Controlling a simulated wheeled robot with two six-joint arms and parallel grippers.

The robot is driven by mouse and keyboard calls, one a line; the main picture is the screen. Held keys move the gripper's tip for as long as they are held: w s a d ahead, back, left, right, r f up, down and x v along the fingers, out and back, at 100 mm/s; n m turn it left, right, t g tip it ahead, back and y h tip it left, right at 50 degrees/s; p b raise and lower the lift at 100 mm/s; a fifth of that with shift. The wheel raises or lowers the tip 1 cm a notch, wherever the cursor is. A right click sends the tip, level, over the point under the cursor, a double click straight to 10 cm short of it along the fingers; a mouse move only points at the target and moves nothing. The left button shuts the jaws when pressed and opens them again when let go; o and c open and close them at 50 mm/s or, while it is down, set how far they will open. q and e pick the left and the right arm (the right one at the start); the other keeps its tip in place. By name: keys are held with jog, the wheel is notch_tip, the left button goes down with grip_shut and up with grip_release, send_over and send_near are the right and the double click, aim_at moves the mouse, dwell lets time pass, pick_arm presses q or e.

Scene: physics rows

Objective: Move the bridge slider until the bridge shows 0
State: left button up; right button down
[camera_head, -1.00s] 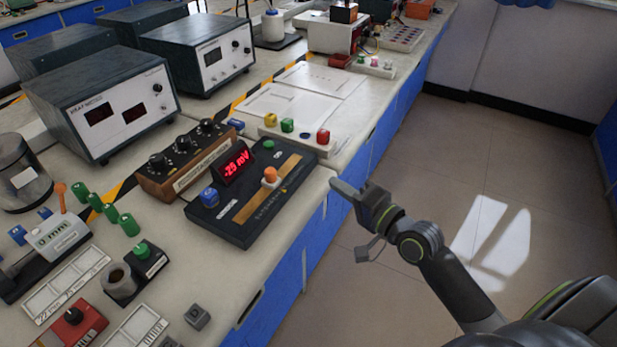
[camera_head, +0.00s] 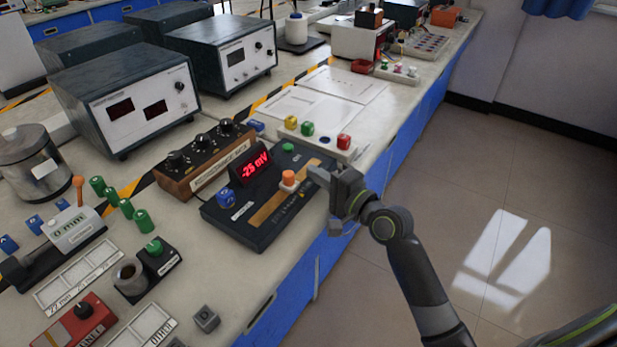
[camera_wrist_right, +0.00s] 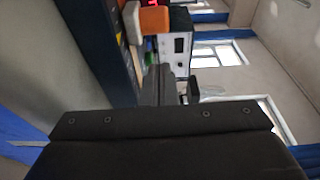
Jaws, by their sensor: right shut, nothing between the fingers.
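The bridge (camera_head: 262,232) is a dark box on the bench with a red display (camera_head: 255,166) reading about -25 mV; a decimal point is hard to make out. Its slider (camera_head: 289,177) is an orange knob on a light base, on a tan strip along the bridge. The orange knob also shows at the top of the right wrist view (camera_wrist_right: 154,19). My right gripper (camera_head: 318,176) is shut and empty, just right of the slider above the bridge's right edge. A small gap seems to separate them. My left gripper is out of view.
A blue knob (camera_head: 225,198) and a green button (camera_head: 288,147) sit on the bridge. A brown dial box (camera_head: 200,165) stands behind it. A white strip with coloured knobs (camera_head: 343,142) lies beyond. Open floor (camera_head: 480,220) is right of the bench.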

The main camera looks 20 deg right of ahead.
aim_at(304, 192)
jog(key=shift+s+a+r, duration=0.1)
jog(key=shift+s+a, duration=0.05)
jog(key=shift+a, duration=0.3)
jog(key=shift+s+a+r, duration=0.1)
jog(key=shift+s+a, duration=0.05)
jog(key=shift+a, duration=0.25)
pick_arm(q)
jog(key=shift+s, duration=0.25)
pick_arm(e)
jog(key=shift+a+f, duration=0.15)
jog(key=shift+a, duration=0.15)
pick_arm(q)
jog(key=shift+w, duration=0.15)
pick_arm(e)
jog(key=shift+a, duration=0.1)
jog(key=shift+s+a+p, duration=0.25)
jog(key=shift+a+p, duration=0.15)
jog(key=shift+p, duration=0.2)
jog(key=shift+a, duration=0.1)
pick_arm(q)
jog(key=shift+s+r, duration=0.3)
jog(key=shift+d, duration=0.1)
